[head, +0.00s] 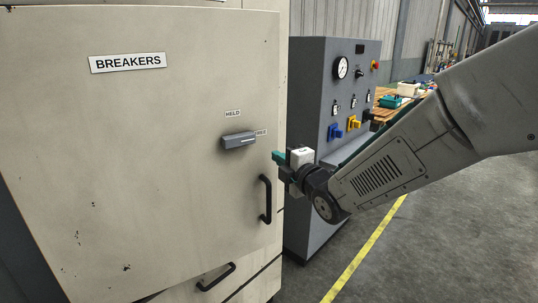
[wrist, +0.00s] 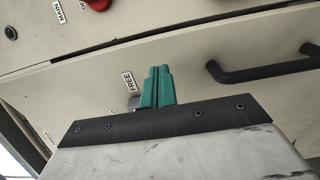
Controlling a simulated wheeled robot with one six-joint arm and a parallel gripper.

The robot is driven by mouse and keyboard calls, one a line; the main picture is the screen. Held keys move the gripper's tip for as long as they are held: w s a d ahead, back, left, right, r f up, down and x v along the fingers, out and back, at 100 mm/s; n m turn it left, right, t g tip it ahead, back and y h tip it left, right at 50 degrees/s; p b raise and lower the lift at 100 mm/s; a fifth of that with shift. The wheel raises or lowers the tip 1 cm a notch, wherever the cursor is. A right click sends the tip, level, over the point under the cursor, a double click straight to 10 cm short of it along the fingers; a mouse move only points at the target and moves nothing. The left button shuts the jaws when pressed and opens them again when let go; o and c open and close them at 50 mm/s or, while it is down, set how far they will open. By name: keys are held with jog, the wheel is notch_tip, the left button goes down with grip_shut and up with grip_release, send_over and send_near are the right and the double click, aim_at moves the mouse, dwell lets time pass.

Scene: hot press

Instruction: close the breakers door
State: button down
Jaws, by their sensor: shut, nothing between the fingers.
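The breakers door (head: 140,190) is a large beige panel with a BREAKERS label (head: 128,63), filling the left of the head view. It has a grey latch lever (head: 239,140) with a HELD label above it and a black bar handle (head: 265,200) near its right edge. The bar handle also shows in the wrist view (wrist: 265,72). My gripper (head: 279,158) is shut and empty, its teal fingertips just right of the lever in the picture. In the wrist view the fingertips (wrist: 158,86) partly hide a grey part beside a FREE label (wrist: 128,82). Contact cannot be told.
Below the door is a beige front with another black handle (head: 215,277). A grey control cabinet (head: 330,110) stands behind my gripper. Beyond the panel edge in the wrist view is a beige surface with a red knob (wrist: 98,4). The floor (head: 450,240) at right is clear.

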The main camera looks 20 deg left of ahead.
jog(key=shift+x, duration=1.35)
jog(key=shift+a, duration=0.1)
